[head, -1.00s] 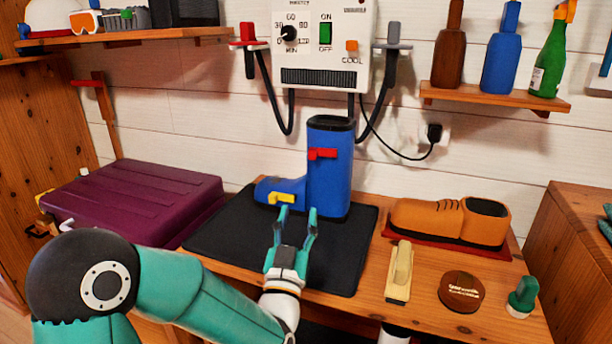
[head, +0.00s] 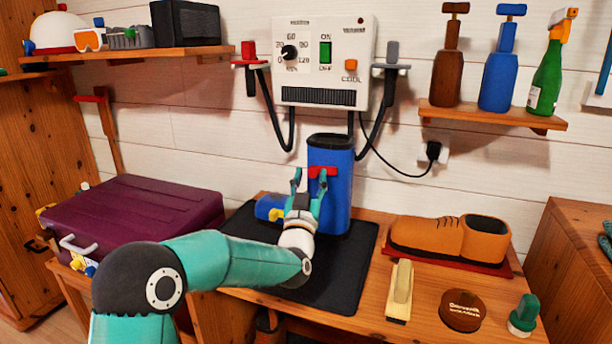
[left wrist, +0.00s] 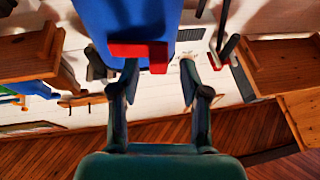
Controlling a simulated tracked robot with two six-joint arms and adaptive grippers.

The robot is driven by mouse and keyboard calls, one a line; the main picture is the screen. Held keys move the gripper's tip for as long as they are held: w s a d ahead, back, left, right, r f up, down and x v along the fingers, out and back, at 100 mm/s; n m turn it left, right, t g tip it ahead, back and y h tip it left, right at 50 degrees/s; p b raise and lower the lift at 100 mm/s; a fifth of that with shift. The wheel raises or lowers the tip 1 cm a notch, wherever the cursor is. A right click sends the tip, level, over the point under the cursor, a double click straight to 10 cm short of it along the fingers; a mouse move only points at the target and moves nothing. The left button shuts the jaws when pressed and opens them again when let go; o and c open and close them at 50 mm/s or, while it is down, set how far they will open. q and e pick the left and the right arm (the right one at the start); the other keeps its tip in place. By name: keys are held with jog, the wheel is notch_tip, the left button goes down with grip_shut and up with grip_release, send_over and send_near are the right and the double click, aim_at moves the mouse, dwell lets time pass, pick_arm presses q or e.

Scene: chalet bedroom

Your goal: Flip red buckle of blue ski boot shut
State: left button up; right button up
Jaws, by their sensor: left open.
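The blue ski boot (head: 340,210) stands upright on a black mat (head: 345,282), its toe to the left. Its red buckle (head: 325,172) is on the upper shaft; a yellow buckle (head: 277,214) lies lower, near the toe. My left gripper (head: 309,183) is open in front of the shaft, fingertips at about the red buckle's height. In the left wrist view the red buckle (left wrist: 138,50) shows an end that sticks out near the gap between the open fingers (left wrist: 159,72). One fingertip overlaps the buckle; I cannot tell if they touch. My right gripper is not seen.
A control box (head: 325,60) with hoses hangs on the wall above the boot. An orange shoe (head: 440,238) on a red mat, a brush (head: 400,290) and a brown tin (head: 460,308) stand to the right. A purple case (head: 135,220) is at left.

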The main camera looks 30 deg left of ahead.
pick_arm(q)
jog(key=shift+w+a+r, duration=0.1)
jog(key=shift+w+r, duration=0.05)
jog(key=shift+w, duration=0.15)
jog(key=shift+c, duration=0.4)
grip_shut()
jog(key=h+b, duration=0.1)
jog(key=m+h+b, duration=0.1)
jog(key=b, duration=0.1)
jog(key=shift+w+a+f+t, duration=0.15)
jog(key=shift+a+f+t, duration=0.1)
jog(key=shift+a+t, duration=0.15)
jog(key=shift+w+a+r+m+t+h+b, duration=0.15)
jog(key=shift+m+h+b, duration=0.2)
jog(key=shift+h, duration=0.2)
jog(key=shift+w+d+m+t+h+b, duration=0.15)
jog(key=shift+m+h+b, duration=0.15)
jog(key=shift+h, duration=0.25)
jog(key=shift+s+a+r, duration=0.1)
